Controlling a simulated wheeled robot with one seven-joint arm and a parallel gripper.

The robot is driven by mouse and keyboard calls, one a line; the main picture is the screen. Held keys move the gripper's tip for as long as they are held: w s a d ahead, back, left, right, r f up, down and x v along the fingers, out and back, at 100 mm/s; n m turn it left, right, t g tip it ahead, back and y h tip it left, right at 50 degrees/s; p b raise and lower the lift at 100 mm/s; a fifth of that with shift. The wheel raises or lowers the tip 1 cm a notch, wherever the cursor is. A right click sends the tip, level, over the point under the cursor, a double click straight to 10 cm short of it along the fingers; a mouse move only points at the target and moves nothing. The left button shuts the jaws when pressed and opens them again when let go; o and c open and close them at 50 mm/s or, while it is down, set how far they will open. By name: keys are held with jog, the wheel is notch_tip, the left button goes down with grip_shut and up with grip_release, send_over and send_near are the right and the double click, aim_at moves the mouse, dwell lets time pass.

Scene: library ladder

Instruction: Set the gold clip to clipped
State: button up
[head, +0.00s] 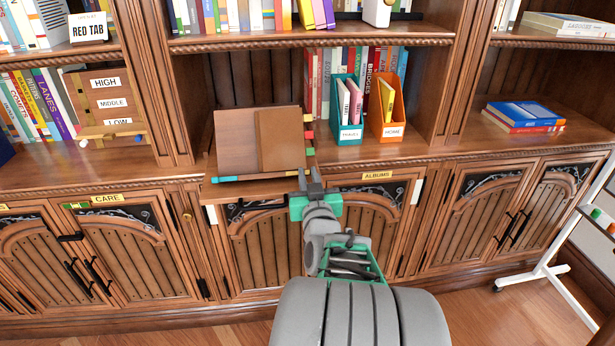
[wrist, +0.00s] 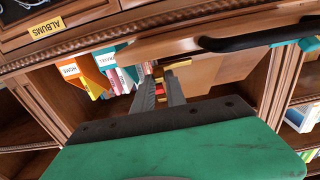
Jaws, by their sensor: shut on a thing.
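A brown album-like panel (head: 236,142) stands tilted on a pull-out wooden shelf (head: 219,193). A small gold clip (head: 291,172) shows at the right end of its lower edge. My gripper (head: 309,174) is at that lower right corner, with its jaws shut on the clip. In the wrist view my gripper's fingers (wrist: 160,80) reach up beside the panel, and a gold piece (wrist: 178,64) shows at their tips. The fingers hide part of the contact, and I cannot tell whether the clip is clipped.
Gold, red (head: 309,134) and green tabs line the panel's right edge. A blue tab (head: 228,179) is on the lower edge. A teal holder (head: 347,112) and an orange holder (head: 386,108) stand to the right. Below are cabinet doors labelled ALBUMS (head: 377,175).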

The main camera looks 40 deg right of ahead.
grip_shut()
